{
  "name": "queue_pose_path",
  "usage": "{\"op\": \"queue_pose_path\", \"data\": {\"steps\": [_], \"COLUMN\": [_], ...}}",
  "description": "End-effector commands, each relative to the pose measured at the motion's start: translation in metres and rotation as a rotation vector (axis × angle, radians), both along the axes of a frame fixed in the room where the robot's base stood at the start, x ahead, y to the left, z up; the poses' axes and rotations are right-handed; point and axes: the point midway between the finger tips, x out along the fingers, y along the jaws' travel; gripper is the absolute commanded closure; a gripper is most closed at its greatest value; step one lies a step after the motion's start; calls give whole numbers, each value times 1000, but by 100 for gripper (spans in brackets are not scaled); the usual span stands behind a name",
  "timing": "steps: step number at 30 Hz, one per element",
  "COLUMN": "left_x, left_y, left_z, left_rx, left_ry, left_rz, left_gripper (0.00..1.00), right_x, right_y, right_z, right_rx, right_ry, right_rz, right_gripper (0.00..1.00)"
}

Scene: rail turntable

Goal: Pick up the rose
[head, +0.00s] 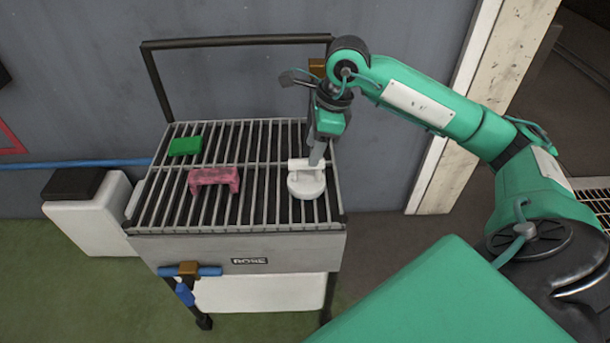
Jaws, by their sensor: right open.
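A rose-pink, bridge-shaped piece (214,178) lies on the slatted metal top of a cart, near its middle. I see no flower. My right gripper (316,158) points down over the right side of the cart top, to the right of the pink piece and apart from it. It is open, with its fingers at the handle of a white round piece (305,186). I cannot tell whether they touch the handle, which they partly hide. My left gripper is out of view.
A green block (185,146) lies at the back left of the slatted top (254,213). A dark push bar (235,41) rises behind the cart, near the grey wall. A white box with a dark lid (90,214) stands left of the cart. Bare slats lie between the pieces.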

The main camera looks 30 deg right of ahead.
Motion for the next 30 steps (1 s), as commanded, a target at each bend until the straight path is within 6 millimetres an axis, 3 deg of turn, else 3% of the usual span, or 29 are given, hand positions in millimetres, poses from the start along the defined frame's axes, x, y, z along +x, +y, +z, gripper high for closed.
{"op": "queue_pose_path", "data": {"steps": [18,27,30], "left_x": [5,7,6], "left_y": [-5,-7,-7], "left_z": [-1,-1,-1], "left_rx": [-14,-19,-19], "left_ry": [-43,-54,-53], "left_rz": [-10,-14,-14], "left_gripper": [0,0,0], "right_x": [12,13,13], "right_y": [17,18,18], "right_z": [-69,-74,-74], "right_rx": [4,2,2], "right_ry": [2,0,0], "right_rz": [1,0,0], "right_gripper": [51,51,71]}}
